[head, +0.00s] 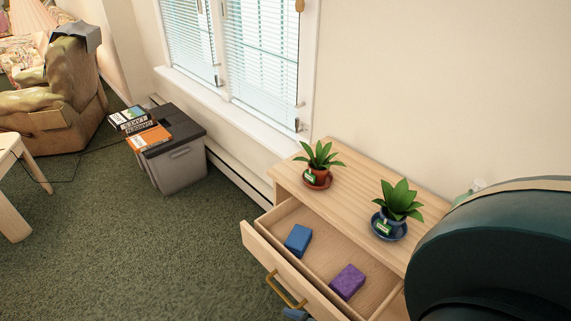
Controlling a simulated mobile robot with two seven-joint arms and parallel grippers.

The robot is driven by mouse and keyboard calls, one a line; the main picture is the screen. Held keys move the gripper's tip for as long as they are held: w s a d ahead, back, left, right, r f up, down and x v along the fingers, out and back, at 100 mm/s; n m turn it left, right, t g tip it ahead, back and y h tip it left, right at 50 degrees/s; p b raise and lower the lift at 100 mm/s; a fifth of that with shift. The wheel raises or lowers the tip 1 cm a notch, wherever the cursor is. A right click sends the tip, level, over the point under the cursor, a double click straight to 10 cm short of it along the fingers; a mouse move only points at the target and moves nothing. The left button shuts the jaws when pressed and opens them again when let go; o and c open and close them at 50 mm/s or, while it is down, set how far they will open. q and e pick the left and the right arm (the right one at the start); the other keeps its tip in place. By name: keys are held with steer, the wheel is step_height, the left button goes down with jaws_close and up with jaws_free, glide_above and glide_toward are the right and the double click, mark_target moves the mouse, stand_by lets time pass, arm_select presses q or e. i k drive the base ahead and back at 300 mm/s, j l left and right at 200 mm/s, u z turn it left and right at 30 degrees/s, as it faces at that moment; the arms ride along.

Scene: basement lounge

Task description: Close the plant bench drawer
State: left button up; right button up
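The plant bench (345,193) is a light wooden cabinet against the wall under the window's right end. Its top drawer (262,254) is pulled out well clear of the bench, with a brass bar handle (287,290) on the front. A blue block (298,240) and a purple block (347,282) lie inside the drawer. Neither of my grippers can be made out. A small blue-grey piece (296,314) shows at the bottom edge below the handle; I cannot tell what it is.
Two potted plants (319,162) (398,202) stand on the bench top. A large dark teal rounded form (490,255) hides the bench's right end. A grey lidded bin (180,168) with boxes on it stands left of the bench. Green carpet (150,250) before the drawer is clear.

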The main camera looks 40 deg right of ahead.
mark_target(330, 251)
steer(key=k+l+z, duration=0.2)
steer(key=z, duration=0.2)
steer(key=k+l+z, duration=0.35)
steer(key=i+j, duration=0.05)
steer(key=j, duration=0.05)
